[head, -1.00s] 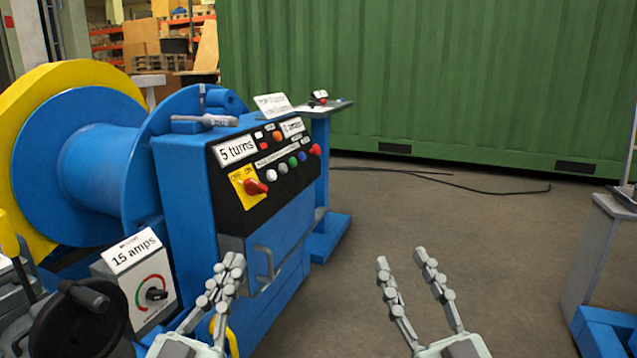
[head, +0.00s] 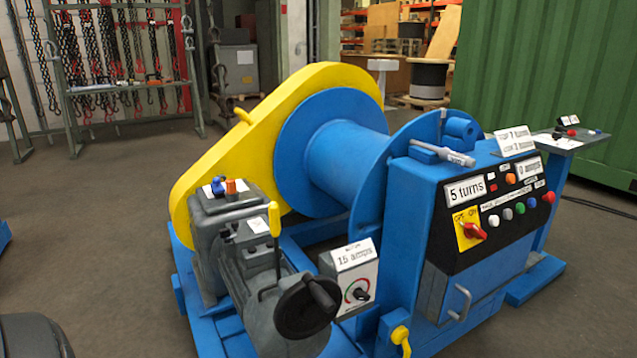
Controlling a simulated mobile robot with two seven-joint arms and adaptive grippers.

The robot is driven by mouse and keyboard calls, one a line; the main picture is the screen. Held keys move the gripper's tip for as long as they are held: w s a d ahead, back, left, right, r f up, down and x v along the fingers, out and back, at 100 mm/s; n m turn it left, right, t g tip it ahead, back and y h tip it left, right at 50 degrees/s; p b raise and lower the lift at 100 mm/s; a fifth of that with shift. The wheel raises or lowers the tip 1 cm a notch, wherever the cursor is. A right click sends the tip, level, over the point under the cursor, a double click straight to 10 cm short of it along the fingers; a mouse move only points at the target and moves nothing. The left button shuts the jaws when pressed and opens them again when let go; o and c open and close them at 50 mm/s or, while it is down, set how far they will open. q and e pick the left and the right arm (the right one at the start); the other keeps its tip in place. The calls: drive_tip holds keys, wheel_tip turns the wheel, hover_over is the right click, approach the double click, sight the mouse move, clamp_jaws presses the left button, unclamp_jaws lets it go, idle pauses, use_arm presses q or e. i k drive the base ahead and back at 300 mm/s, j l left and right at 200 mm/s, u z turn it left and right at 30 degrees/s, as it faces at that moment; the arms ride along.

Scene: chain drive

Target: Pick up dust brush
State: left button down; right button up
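I cannot clearly make out a dust brush in the head view. A grey stick-shaped tool (head: 443,153) lies on top of the blue control cabinet (head: 400,215); I cannot tell if it is a brush. Small blue (head: 217,186) and orange (head: 235,187) items stand on the grey gearbox (head: 222,209), too small to identify. Neither of my grippers is in view.
A blue winch drum (head: 345,150) with a yellow chain guard (head: 215,155) fills the middle. A black handwheel (head: 305,306) juts out in front. A side stand (head: 553,142) is at right. Chains hang on a rack (head: 130,100) at the back left.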

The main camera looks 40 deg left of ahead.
sight(218, 190)
drive_tip(key=j+u, duration=0.15)
drive_tip(key=u, duration=1.65)
drive_tip(key=i+j+z, duration=0.1)
drive_tip(key=j, duration=0.65)
drive_tip(key=j+z, duration=0.1)
drive_tip(key=j, duration=0.7)
drive_tip(key=i+j+z, duration=0.1)
drive_tip(key=j, duration=0.25)
drive_tip(key=i+j+z, duration=0.1)
drive_tip(key=j, duration=0.3)
drive_tip(key=i+j, duration=0.25)
drive_tip(key=j, duration=0.15)
drive_tip(key=i+j+z, duration=0.2)
drive_tip(key=i+j, duration=0.2)
drive_tip(key=i+j+z, duration=0.15)
drive_tip(key=i+j, duration=0.25)
drive_tip(key=j, duration=0.2)
